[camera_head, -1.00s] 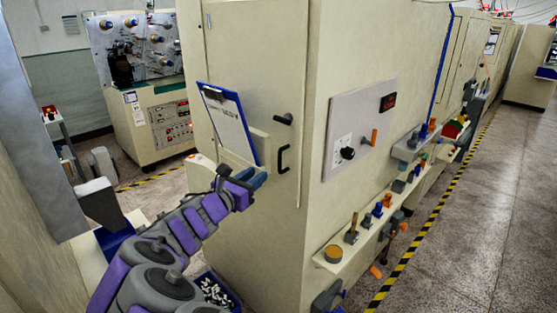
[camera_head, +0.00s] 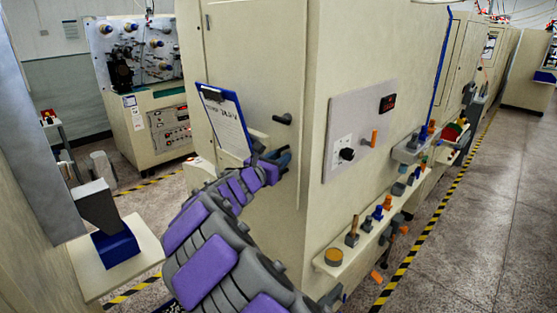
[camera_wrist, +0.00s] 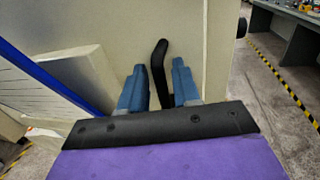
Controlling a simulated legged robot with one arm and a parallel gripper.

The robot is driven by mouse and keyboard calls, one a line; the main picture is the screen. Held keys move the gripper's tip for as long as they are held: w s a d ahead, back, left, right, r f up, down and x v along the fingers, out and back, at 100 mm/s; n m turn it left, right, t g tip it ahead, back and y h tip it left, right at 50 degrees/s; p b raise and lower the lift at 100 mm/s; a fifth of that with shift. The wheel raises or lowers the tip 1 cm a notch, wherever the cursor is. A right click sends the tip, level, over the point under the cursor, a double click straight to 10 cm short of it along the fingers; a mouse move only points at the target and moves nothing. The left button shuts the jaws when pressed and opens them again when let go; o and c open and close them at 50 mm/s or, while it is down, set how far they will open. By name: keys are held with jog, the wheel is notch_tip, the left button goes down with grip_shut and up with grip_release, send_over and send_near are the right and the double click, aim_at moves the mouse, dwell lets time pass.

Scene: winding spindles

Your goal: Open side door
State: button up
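The side door (camera_head: 258,75) is the tall beige panel on the near face of the machine and looks closed. A dark latch (camera_head: 284,119) sits on it in the head view. Below the latch, my gripper (camera_head: 283,158) is at the dark door handle. In the wrist view my gripper (camera_wrist: 160,90) has its two blue fingers apart, with the black handle (camera_wrist: 160,65) standing between them. A gap shows between each finger and the handle's upper part. The handle's lower end is hidden behind the gripper body.
A clipboard (camera_head: 227,122) with paper hangs on the door, left of my gripper; its blue edge is close in the wrist view (camera_wrist: 62,72). A control panel (camera_head: 361,128) and a ledge (camera_head: 355,246) with several knobs are to the right. Open floor (camera_head: 460,230) lies further right.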

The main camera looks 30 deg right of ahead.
jog(key=shift+c, duration=0.2)
grip_shut()
jog(key=shift+s+a+p, duration=0.1)
jog(key=shift+a+p, duration=0.1)
jog(key=shift+p, duration=0.35)
